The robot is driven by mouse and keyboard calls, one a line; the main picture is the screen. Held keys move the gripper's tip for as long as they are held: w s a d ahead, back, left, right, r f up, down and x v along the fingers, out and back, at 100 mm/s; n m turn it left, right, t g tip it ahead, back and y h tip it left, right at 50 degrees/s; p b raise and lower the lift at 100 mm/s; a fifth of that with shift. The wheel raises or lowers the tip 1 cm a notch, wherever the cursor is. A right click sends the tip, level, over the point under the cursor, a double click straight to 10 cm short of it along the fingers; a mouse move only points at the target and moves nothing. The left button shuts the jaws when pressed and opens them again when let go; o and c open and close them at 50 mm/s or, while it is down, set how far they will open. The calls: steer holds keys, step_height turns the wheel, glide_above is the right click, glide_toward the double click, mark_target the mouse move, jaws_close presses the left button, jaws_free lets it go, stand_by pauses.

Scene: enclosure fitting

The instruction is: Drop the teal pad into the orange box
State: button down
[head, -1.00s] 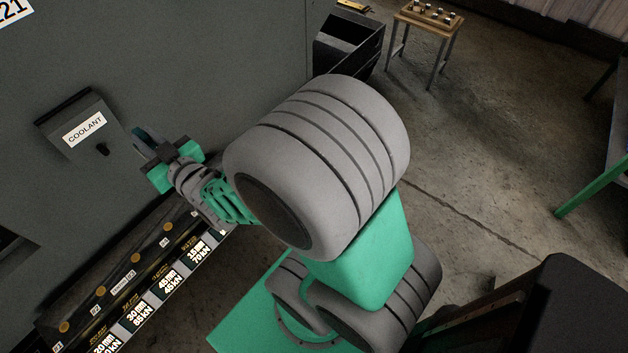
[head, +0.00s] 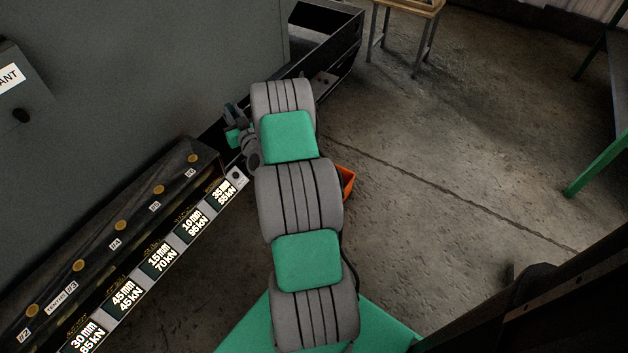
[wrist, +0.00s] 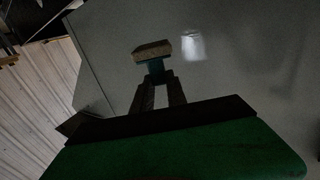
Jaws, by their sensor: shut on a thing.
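My gripper (wrist: 162,90) is shut on the teal pad (wrist: 155,68) in the wrist view; the pad has a tan block-like top face beyond the fingertips. In the head view my gripper shows small and dark left of my arm, against the grey cabinet, and the pad cannot be made out clearly there. The orange box (head: 348,182) stands on the floor just right of my arm. My arm hides most of it, so its inside cannot be seen. The gripper is up and left of the box in the picture, apart from it.
A large grey cabinet (head: 150,70) fills the upper left. A long rail with labels (head: 160,262) runs along the lower left. A dark open drawer or bin (head: 345,45) juts out behind my arm. A small table (head: 405,8) stands at the back.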

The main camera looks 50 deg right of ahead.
steer(key=s+d+f+m+g+h+b, duration=0.1)
steer(key=s+d+f+b, duration=0.4)
steer(key=f, duration=0.8)
steer(key=s+d+f+m+g+h+b, duration=0.1)
steer(key=s+d+f+b, duration=0.5)
steer(key=f, duration=0.7)
steer(key=s+d+f+m+h+b, duration=0.1)
steer(key=s+d+f+b, duration=0.5)
steer(key=f, duration=0.8)
steer(key=d+h+b, duration=0.1)
steer(key=d+b, duration=0.1)
steer(key=d, duration=0.1)
steer(key=shift+g+h, duration=0.3)
steer(key=shift+g, duration=0.1)
steer(key=shift+f, duration=0.1)
steer(key=c, duration=1.3)
jaws_free()
steer(key=shift+a, duration=0.1)
